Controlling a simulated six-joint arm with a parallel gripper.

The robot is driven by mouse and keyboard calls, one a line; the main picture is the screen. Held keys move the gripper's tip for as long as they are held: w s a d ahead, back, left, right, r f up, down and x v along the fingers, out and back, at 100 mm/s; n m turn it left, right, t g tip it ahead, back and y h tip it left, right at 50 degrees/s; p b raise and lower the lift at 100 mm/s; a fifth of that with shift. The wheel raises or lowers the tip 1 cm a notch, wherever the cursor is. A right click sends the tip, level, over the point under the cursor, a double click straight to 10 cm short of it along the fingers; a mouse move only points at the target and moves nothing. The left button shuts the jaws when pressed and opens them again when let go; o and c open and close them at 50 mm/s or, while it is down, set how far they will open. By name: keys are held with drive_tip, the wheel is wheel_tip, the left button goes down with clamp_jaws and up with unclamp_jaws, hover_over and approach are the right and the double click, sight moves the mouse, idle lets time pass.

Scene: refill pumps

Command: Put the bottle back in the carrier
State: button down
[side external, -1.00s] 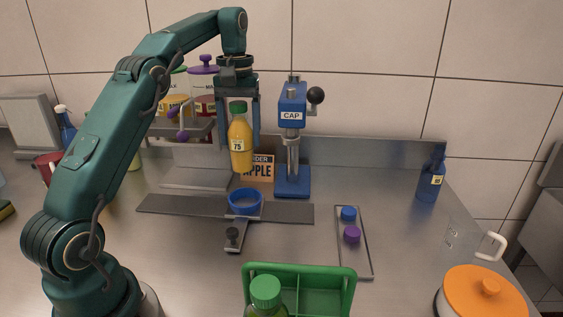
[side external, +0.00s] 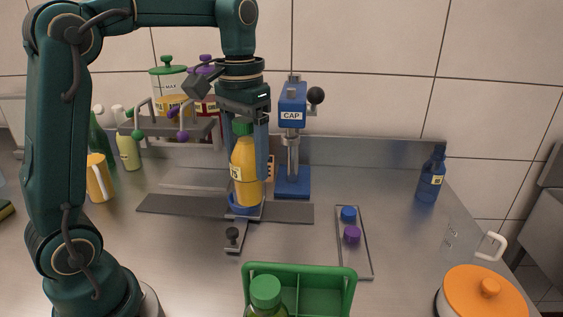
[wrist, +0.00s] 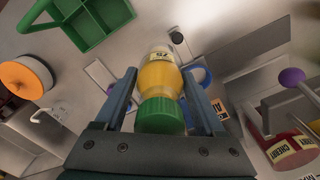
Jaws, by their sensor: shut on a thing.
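A yellow-orange bottle with a green cap (side external: 245,172) is upright in my gripper (side external: 255,150). In the side view its base is at the blue ring (side external: 243,208) on the grey rail; I cannot tell whether it is inside or just in front of the ring. In the wrist view the bottle (wrist: 160,75) sits between the two fingers, cap nearest the camera, with the blue ring (wrist: 202,76) beside it. The green carrier (side external: 325,293) stands at the front with divided compartments. A bottle with a green cap (side external: 265,292) is at its left.
A blue capping press (side external: 292,110) stands right behind the ring. A tray with blue and purple caps (side external: 352,235) lies to the right. An orange-lidded pot (side external: 485,293) is at front right, a blue bottle (side external: 431,178) at back right. Pump dispensers (side external: 170,85) stand behind the gripper.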

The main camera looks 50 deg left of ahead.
sight(245, 175)
drive_tip(key=shift+s+d+f+m, duration=0.7)
drive_tip(key=shift+s+d+f, duration=0.25)
drive_tip(key=shift+d, duration=0.15)
drive_tip(key=s+d+f, duration=0.2)
drive_tip(key=d+f, duration=0.3)
drive_tip(key=d, duration=0.5)
drive_tip(key=shift+s+f+m, duration=0.15)
drive_tip(key=shift+s+m, duration=0.05)
drive_tip(key=shift+m, duration=0.2)
drive_tip(key=shift+f, duration=1.35)
drive_tip(key=shift+f, duration=0.1)
drive_tip(key=shift+f, duration=0.7)
drive_tip(key=shift+f, duration=0.6)
